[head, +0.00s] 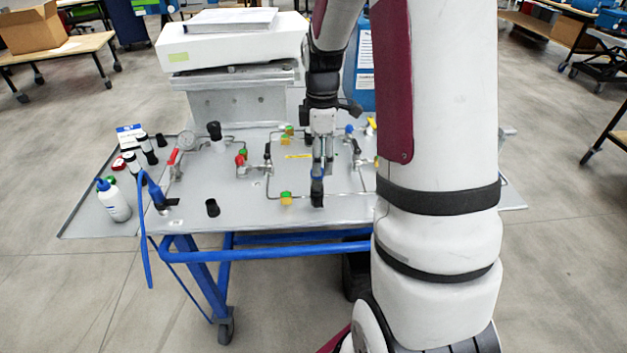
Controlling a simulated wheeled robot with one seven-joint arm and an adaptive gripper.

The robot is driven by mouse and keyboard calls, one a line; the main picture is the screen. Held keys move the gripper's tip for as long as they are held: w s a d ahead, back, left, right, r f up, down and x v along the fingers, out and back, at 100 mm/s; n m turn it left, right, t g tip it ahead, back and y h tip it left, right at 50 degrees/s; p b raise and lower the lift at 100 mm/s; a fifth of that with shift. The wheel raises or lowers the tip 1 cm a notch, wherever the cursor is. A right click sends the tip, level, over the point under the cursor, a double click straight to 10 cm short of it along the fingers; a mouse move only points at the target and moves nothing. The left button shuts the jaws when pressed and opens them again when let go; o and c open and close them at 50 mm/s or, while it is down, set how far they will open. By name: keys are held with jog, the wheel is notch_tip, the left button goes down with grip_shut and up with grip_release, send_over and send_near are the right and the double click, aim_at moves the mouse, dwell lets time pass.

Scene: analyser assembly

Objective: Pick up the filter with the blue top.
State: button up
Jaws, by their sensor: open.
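My gripper (318,196) hangs down over the middle of the panel-topped table (245,205), seen nearly edge-on. Its dark fingertips are low, close to the front half of the panel. I cannot tell whether they touch it. A small blue-topped part (349,130) stands on the panel just behind and right of my gripper. Its lower part is hard to see, so I cannot be sure it is the filter. A little blue also shows along my gripper's fingers; I cannot tell what it belongs to. I see nothing clearly held.
Pipes with green, yellow and red fittings (286,197) surround my gripper. A gauge (187,140) and a black-topped part (214,131) stand left. A white bottle with a blue cap (115,203) is on the left side tray. A white device (235,45) stands behind.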

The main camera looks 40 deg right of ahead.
aim_at(317, 183)
notch_tip(317, 183, down, 3)
jog(key=shift+w+a+f, duration=0.1)
jog(key=shift+a+f, duration=0.1)
jog(key=shift+f, duration=1.15)
jog(key=shift+w+a+f, duration=0.1)
jog(key=shift+a+f, duration=0.05)
jog(key=shift+f, duration=1.2)
grip_shut()
